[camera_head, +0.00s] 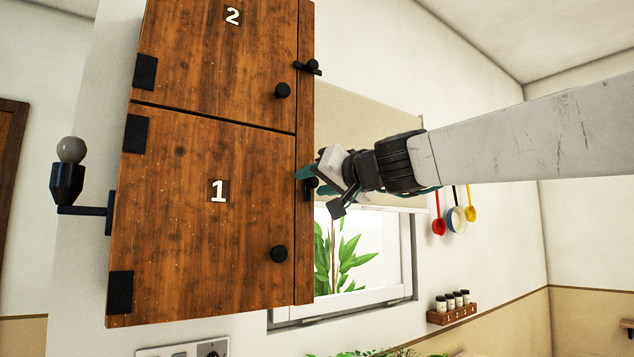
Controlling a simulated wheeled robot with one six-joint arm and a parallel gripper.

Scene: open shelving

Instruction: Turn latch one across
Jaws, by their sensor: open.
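Door one (200,255) is a brown wooden cabinet door marked "1", closed, with a round black knob. Latch one (312,183) is a small black piece on the frame strip at the door's right edge. Much of it is hidden by my gripper, so I cannot tell which way its bar points. My gripper (314,180) has teal fingers and is open. It reaches in from the right, with its fingertips at latch one. Whether they touch it is unclear.
Door two (215,60) is above, closed, with latch two (308,67) lying across its edge. A window (400,265) with a plant is behind my arm. A wall lamp (67,180) is at left. Spoons (438,226) and a spice rack (452,314) are at right.

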